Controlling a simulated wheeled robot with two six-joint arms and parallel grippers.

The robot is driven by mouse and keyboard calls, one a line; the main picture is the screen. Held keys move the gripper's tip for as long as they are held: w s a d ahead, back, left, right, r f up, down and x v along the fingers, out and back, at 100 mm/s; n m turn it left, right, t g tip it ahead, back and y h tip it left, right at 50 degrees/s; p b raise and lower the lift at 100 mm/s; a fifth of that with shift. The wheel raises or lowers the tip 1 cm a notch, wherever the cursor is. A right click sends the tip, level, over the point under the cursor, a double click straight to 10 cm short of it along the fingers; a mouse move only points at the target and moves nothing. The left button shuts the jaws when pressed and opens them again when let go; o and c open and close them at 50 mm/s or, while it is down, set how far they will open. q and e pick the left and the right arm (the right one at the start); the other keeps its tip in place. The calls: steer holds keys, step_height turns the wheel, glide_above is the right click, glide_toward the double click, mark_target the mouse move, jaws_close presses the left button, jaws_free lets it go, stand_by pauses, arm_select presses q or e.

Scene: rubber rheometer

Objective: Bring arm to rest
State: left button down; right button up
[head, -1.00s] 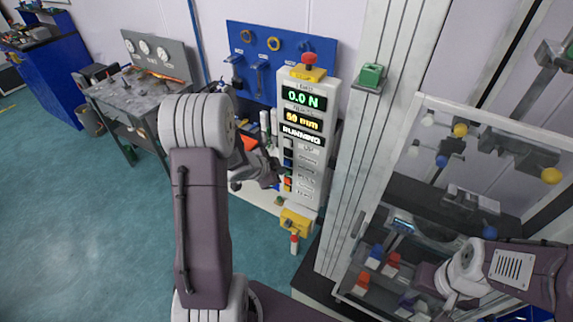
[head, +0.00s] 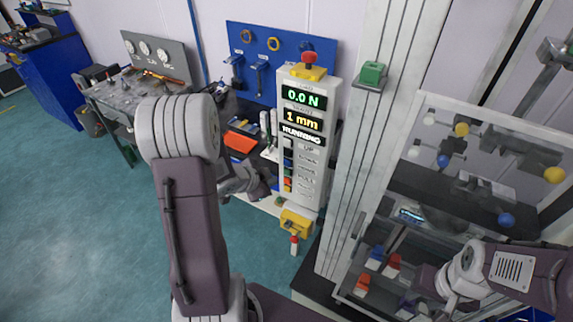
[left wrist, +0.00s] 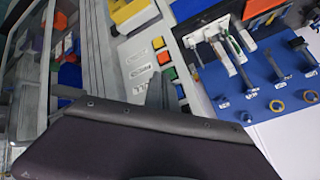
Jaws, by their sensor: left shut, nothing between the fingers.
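My left arm rises in the lower middle of the head view and bends over at its grey joint. My left gripper (head: 264,191) is beyond that arm, just left of the control panel (head: 305,140), shut and empty. The left wrist view shows the panel's coloured buttons close by, with my own dark arm cover across the lower part. The panel reads 0.0 N, 1 mm and RUNNING. My right arm reaches in from the lower right, by the clear guard; its gripper (head: 420,288) is small and unclear, so its opening cannot be read.
A blue tool board (head: 245,85) hangs behind the panel, which has a red stop button (head: 309,57) on top. The clear guard (head: 440,101) and a tall column (head: 365,135) stand to the right. A grey workbench (head: 150,90) is at the back left. Left floor is open.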

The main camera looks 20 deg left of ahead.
stand_by(0.3)
arm_select(q)
steer(key=w+d+f+m+h+b, duration=0.1)
steer(key=w+d+f+m+b, duration=0.15)
steer(key=d+b, duration=0.6)
steer(key=s+d+f+n+g+y+b, duration=0.1)
steer(key=s+f+n+g, duration=0.2)
steer(key=s+n, duration=0.3)
steer(key=s+d+f+n+g+y, duration=0.1)
steer(key=s+f+n+g, duration=0.3)
steer(key=s, duration=0.9)
steer(key=shift+d+f+n+b, duration=0.35)
steer(key=shift+f+n+b, duration=0.1)
steer(key=shift+n, duration=0.6)
steer(key=shift+d, duration=0.15)
